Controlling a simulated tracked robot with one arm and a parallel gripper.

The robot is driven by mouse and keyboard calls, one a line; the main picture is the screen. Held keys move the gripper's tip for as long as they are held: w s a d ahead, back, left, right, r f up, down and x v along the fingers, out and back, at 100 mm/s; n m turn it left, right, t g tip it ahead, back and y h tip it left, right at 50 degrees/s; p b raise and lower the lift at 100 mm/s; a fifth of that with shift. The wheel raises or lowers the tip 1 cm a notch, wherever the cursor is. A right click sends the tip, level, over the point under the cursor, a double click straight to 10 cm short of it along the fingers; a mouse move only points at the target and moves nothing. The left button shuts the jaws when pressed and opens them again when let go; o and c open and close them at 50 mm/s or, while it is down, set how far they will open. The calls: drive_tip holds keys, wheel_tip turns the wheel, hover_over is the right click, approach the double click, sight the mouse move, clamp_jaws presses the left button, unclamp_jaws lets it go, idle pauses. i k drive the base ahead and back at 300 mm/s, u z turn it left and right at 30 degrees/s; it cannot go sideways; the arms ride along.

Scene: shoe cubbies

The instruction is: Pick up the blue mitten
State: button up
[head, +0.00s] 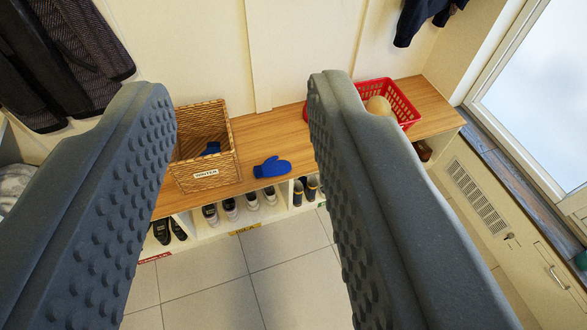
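A blue mitten (272,167) lies flat on the wooden bench top (268,138), just right of a wicker basket. My gripper (240,90) is open, with its two grey studded fingers wide apart in the foreground and nothing between them. The mitten shows in the gap between the fingers, well beyond them and nearer the right finger. A second blue item is partly visible inside the wicker basket; I cannot tell what it is.
The wicker basket (207,174) has a label. A red basket (401,101) holding a tan item stands at the right, partly behind the right finger. Shoes (231,208) fill cubbies below the bench. Dark clothes hang above. Tiled floor (225,270) in front is clear.

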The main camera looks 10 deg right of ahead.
sight(270, 168)
drive_tip(key=z, duration=0.05)
drive_tip(key=i, duration=1)
drive_tip(key=u, duration=0.05)
